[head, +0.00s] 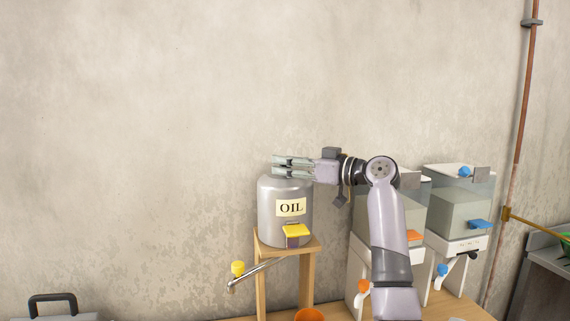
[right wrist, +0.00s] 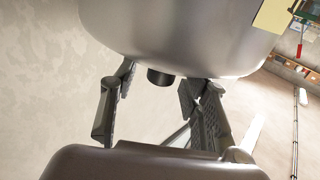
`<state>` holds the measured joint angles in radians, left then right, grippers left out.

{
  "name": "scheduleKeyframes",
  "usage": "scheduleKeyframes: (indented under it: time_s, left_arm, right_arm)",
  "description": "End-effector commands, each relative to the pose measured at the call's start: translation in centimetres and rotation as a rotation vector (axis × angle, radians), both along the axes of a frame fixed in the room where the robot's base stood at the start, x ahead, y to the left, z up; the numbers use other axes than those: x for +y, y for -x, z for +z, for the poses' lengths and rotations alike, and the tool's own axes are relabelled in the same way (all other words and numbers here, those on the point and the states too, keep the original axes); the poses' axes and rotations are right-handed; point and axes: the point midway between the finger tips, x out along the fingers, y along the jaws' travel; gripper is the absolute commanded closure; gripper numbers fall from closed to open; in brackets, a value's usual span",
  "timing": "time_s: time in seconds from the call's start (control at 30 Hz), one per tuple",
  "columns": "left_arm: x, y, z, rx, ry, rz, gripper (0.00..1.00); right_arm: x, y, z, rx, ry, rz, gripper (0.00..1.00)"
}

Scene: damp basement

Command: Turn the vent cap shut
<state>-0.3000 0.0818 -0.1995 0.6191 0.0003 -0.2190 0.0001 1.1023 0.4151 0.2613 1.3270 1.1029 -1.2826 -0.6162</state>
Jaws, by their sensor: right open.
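The grey metal oil can (head: 270,212), labelled OIL, stands on a wooden stand. My right gripper (head: 280,166) lies level across the top of the can, with its fingers pointing left. In the right wrist view the can (right wrist: 175,45) fills the upper part, and the small black vent cap (right wrist: 160,77) sticks out from it. The cap shows between the two spread fingers of my right gripper (right wrist: 157,82), with visible gaps on both sides. In the head view the cap cannot be made out. My left gripper is out of view.
The wooden stand (head: 262,246) holds the can. A yellow-topped part (head: 297,231) sits at the can's front, and a metal spout with a yellow knob (head: 238,268) reaches left. An orange cup (head: 309,315) is below. Clear dispensers (head: 459,207) stand to the right. The wall left is bare.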

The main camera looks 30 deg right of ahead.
Motion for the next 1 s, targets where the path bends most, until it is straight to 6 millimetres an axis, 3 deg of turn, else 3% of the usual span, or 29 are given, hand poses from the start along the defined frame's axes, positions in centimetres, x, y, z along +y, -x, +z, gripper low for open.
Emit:
scheduleKeyframes:
  time_s: [0.3,0.5,1.0]
  left_arm:
    - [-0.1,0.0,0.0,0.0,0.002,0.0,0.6]
    - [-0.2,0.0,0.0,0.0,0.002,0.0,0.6]
    - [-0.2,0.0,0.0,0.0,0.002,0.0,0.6]
  right_arm:
    - [-3.6,5.7,-0.1,0.001,0.004,-0.004,0.57]
    - [-5.1,8.3,-0.1,0.001,0.002,-0.002,0.57]
    - [-5.6,9.2,-0.1,0.001,0.001,0.001,0.57]
